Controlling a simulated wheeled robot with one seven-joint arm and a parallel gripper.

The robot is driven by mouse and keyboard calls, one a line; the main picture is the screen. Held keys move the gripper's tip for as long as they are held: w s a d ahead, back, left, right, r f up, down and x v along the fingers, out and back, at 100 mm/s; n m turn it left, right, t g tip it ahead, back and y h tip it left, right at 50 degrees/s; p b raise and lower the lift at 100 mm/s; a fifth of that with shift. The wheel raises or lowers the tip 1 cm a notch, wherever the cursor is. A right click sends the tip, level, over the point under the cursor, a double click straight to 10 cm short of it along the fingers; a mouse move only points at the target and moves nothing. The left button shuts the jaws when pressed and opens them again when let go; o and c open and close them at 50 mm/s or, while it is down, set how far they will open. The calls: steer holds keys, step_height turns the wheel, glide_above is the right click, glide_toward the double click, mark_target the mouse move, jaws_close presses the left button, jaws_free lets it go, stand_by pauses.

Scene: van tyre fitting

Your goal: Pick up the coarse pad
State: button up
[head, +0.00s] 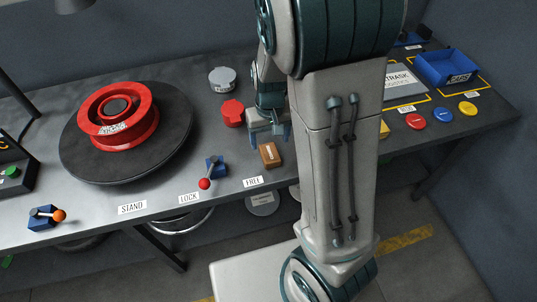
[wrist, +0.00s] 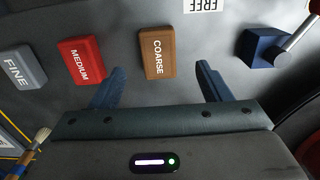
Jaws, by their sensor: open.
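The coarse pad (wrist: 158,53) is a brown block with COARSE printed on its top, lying on the grey bench. It also shows in the head view (head: 270,155), just in front of my gripper (head: 268,137). In the wrist view my gripper (wrist: 158,80) has its two blue fingers apart, with nothing between them. The pad lies just beyond the fingertips, roughly centred between them, and does not appear to be touched. The red medium pad (wrist: 82,61) and the grey fine pad (wrist: 21,67) lie to its left in the wrist view.
A blue lever base (head: 215,166) with a red knob stands left of the pad. A red wheel (head: 118,116) sits on a dark round stand further left. A red pot (head: 232,113) and a grey tin (head: 222,80) stand behind. A blue tray (head: 452,68) is at the right.

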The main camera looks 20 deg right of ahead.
mark_target(270, 152)
steer(key=shift+w+d+f, duration=0.1)
steer(key=shift+w+f, duration=0.1)
steer(key=shift+f, duration=1.65)
steer(key=shift+w+f, duration=0.15)
steer(key=shift+f, duration=1.7)
steer(key=c, duration=1.1)
